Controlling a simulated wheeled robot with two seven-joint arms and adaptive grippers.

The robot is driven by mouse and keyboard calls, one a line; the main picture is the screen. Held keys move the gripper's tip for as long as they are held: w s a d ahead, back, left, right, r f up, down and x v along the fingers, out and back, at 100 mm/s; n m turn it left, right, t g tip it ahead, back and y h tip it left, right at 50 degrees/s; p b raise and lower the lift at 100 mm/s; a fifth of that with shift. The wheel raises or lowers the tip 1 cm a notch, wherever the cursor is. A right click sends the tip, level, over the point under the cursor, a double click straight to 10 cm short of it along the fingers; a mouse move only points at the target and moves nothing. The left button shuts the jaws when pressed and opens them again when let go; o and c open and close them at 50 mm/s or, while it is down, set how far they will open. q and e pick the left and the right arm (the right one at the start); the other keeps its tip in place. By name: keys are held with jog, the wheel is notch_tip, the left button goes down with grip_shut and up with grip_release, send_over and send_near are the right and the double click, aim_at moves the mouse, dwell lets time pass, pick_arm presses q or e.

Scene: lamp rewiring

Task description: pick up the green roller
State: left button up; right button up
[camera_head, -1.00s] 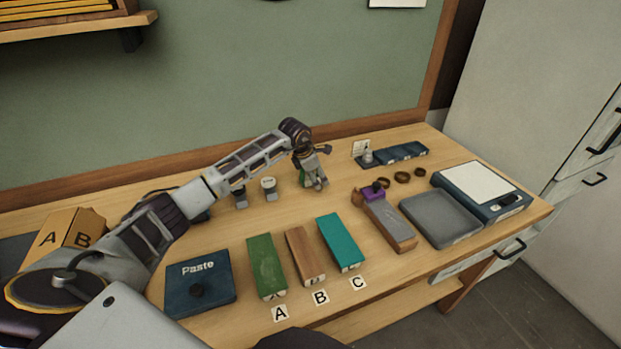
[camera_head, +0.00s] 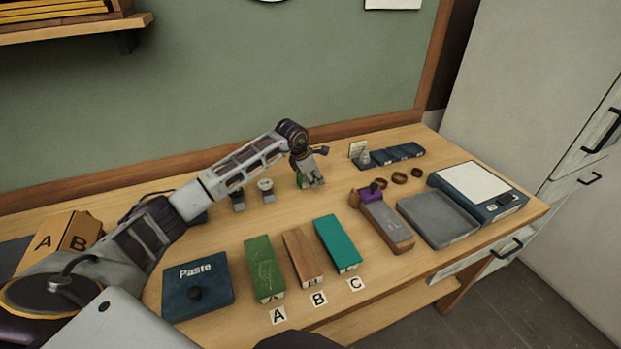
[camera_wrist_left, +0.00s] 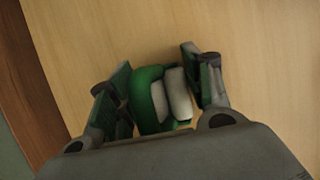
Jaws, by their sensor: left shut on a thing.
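The green roller (camera_wrist_left: 150,97) shows in the left wrist view between the two fingers of my left gripper (camera_wrist_left: 158,90); it has a green body with a pale grey part. The fingers are closed around it, and wooden table top lies below. In the head view my left gripper (camera_head: 312,180) points down at the back middle of the table, with a small bit of the green roller (camera_head: 300,181) showing beside its finger. Whether the roller is clear of the table cannot be told. My right gripper is not in view.
Two small knobbed items (camera_head: 265,190) stand just left of the gripper. In front lie a green block (camera_head: 264,268), a brown block (camera_head: 303,257) and a teal block (camera_head: 338,243). A grey tray (camera_head: 438,220) and a scale (camera_head: 478,185) are at right. Wall is close behind.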

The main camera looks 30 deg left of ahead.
pick_arm(q)
jog(key=shift+r, duration=0.15)
jog(key=shift+r+b, duration=0.35)
jog(key=shift+r, duration=4.5)
jog(key=o, duration=0.6)
jog(key=shift+c, duration=0.2)
jog(key=c, duration=0.5)
jog(key=shift+f, duration=0.1)
